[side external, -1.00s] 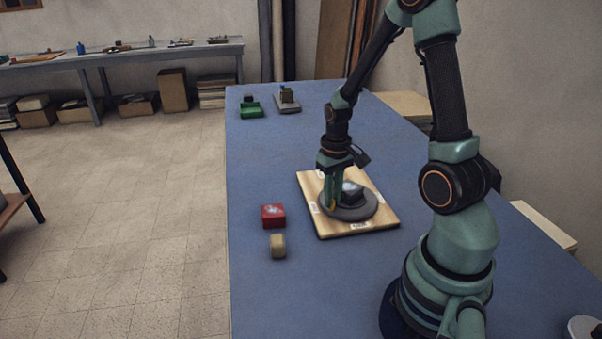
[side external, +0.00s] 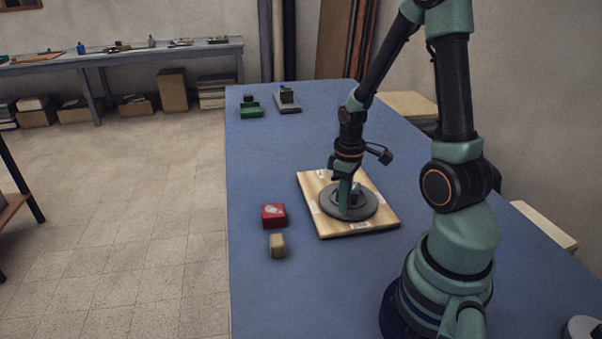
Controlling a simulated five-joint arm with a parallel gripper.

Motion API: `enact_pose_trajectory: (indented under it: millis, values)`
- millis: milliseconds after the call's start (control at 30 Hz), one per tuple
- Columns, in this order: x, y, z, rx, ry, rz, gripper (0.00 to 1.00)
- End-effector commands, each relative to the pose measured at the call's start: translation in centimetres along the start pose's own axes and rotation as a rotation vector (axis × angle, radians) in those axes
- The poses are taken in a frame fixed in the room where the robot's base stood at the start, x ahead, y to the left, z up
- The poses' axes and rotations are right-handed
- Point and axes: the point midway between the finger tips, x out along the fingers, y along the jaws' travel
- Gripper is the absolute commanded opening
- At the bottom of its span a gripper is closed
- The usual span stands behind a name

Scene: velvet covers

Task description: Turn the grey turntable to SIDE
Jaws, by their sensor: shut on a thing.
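The grey turntable (side external: 365,208) is a round disc on a light wooden board (side external: 378,223) on the blue table. White labels sit along the board's edges; their lettering is too small to read. My gripper (side external: 344,207) points down over the left part of the disc. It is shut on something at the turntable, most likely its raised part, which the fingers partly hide. Which label the turntable points to cannot be told.
A red box (side external: 273,215) and a small tan block (side external: 277,246) stand left of the board. A green tray (side external: 251,109) and a grey item (side external: 287,103) stand at the table's far end. The table between them and the board is clear.

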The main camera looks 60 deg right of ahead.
Motion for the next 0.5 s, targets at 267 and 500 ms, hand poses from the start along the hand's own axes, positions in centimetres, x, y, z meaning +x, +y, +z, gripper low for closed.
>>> enact_pose_trajectory:
  millis: [267,500]
  values:
    - [-0.1,0.3,0.9,-0.137,0.002,0.002,0.00]
    - [-0.1,0.6,1.6,-0.256,0.002,0.002,0.00]
